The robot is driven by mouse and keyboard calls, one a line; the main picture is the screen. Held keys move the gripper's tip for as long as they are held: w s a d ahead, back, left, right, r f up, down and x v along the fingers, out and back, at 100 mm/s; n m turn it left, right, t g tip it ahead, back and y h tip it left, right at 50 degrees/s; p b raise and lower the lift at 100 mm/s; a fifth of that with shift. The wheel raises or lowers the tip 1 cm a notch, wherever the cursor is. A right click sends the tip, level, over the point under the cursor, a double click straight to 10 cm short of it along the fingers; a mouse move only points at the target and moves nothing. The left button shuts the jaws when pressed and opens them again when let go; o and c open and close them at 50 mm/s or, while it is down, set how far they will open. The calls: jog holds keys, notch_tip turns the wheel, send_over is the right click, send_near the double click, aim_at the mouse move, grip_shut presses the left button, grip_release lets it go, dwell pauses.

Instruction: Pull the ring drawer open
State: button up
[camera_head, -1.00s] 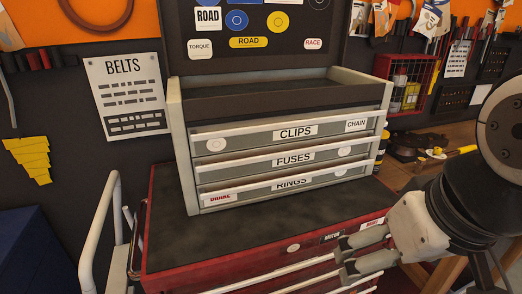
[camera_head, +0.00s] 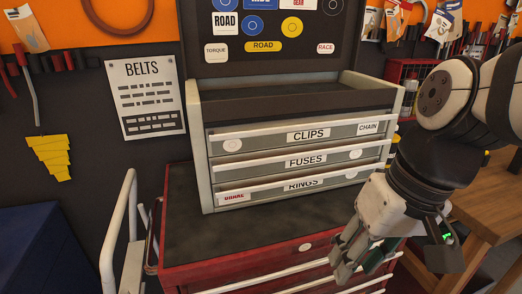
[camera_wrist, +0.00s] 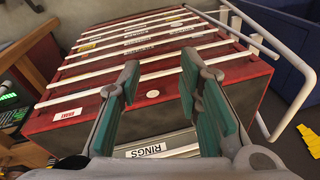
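The ring drawer (camera_head: 290,188), labelled RINGS, is the lowest drawer of a grey chest (camera_head: 198,160), below FUSES and CLIPS. It looks shut, with a pale handle edge along its top. My gripper (camera_head: 352,268) is in front of the chest and below the drawer's right part, fingers pointing down and left. In the wrist view, my gripper (camera_wrist: 160,75) is open and empty, with green pads apart. There the upside-down RINGS label (camera_wrist: 146,150) shows between the fingers, low in the picture. The fingers do not appear to touch the drawer; part of it is hidden behind them.
The chest stands on a red cabinet (camera_head: 185,272) with several long pale drawer handles below. A white rail (camera_head: 118,230) stands at its left. A wooden bench (camera_head: 490,205) is at the right behind my arm. A blue box (camera_head: 40,250) sits at lower left.

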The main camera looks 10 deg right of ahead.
jog(key=w+a+f+g+y, duration=0.1)
jog(key=w+g+y, duration=0.1)
jog(key=w+y, duration=0.3)
jog(key=m+t+y+p, duration=0.2)
jog(key=m+t+y, duration=0.55)
jog(key=t, duration=0.35)
send_near(312, 179)
jog(key=shift+n, duration=0.35)
jog(key=p+x, duration=0.2)
jog(key=x, duration=0.7)
grip_shut()
